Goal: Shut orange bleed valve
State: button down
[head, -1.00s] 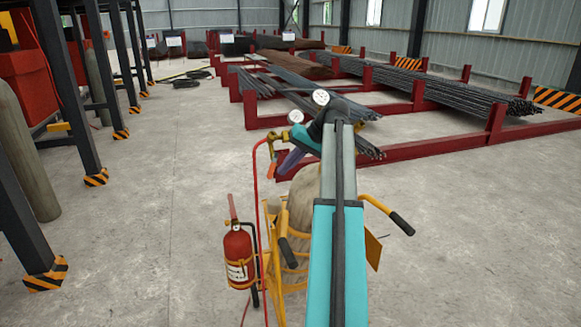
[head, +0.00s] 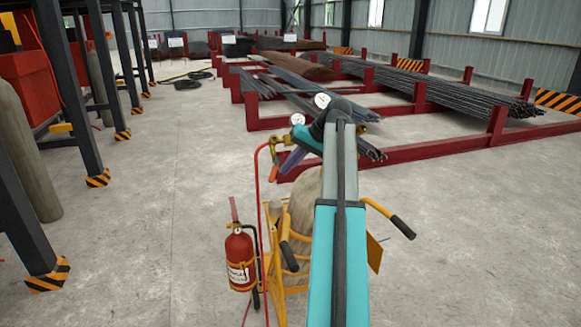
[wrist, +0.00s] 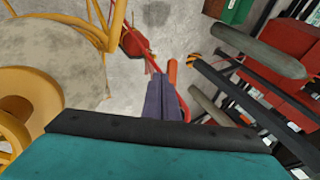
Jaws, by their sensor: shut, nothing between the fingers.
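The orange bleed valve's lever (head: 274,173) shows as a small orange bar hanging below the brass fittings, beside the red hose. In the wrist view an orange bar, which looks like the same lever (wrist: 172,72), stands just beyond and right of my fingertips. My gripper (head: 286,167) has dark purple fingers, angled down to the left close to the lever. In the wrist view my gripper (wrist: 163,80) is shut with nothing between the fingers. I cannot tell whether the fingertips touch the lever. The valve body is mostly hidden behind my gripper and wrist.
Pressure gauges (head: 322,100) stand above the cylinder (head: 303,205), which sits on a yellow trolley (head: 376,207). A red fire extinguisher (head: 240,258) hangs at its left. A red hose (head: 259,200) runs down beside the lever. Red racks with steel bars (head: 400,85) lie behind. The floor at left is open.

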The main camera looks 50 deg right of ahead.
jog(key=shift+r, duration=0.15)
jog(key=s+d+r+p, duration=0.1)
jog(key=s+d+p, duration=0.1)
jog(key=s, duration=0.4)
jog(key=s+d+r+p, duration=0.2)
jog(key=s+d, duration=0.3)
jog(key=s, duration=0.2)
jog(key=shift+d+r, duration=0.3)
